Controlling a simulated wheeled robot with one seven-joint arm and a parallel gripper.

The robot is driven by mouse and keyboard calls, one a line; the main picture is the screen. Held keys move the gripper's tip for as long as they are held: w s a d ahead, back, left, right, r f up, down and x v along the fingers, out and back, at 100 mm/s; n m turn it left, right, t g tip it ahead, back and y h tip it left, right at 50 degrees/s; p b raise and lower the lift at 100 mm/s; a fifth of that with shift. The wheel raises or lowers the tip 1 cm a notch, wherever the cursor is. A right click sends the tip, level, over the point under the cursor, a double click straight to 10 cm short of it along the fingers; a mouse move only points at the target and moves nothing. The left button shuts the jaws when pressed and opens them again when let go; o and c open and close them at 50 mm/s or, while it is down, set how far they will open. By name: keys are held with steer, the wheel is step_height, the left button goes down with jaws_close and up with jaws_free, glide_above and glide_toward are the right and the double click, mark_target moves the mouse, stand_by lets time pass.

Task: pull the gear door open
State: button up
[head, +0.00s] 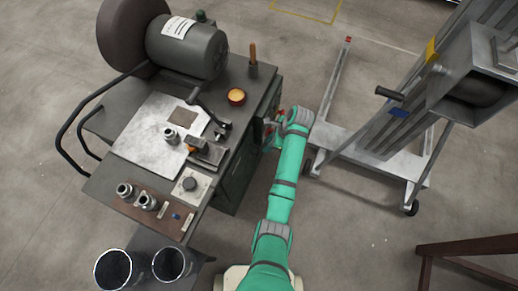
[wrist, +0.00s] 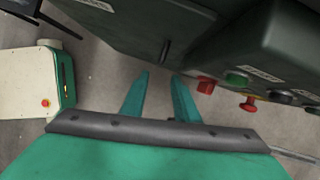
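The dark green machine cabinet (head: 238,168) stands left of my arm in the head view. I take the dark green panel (wrist: 125,28) at the top of the wrist view to be the gear door; it looks closed, but its edges are not clear. A small black upright handle (wrist: 165,50) shows on its lower part. My gripper (wrist: 161,76) is open and empty, its two green fingers apart and pointing toward the handle, with a gap visible between. In the head view my gripper (head: 270,138) is beside the cabinet's right side, partly hidden by my wrist.
A control box (wrist: 262,48) with a green button (wrist: 236,78) and red buttons (wrist: 249,104) sits close to the right of my fingers. A grey wheeled lift (head: 375,150) stands right of my arm. Bare floor (head: 345,225) lies between it and my arm.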

steer(key=x, duration=1)
steer(key=shift+a+f, duration=0.25)
steer(key=shift+f, duration=0.05)
jaws_close()
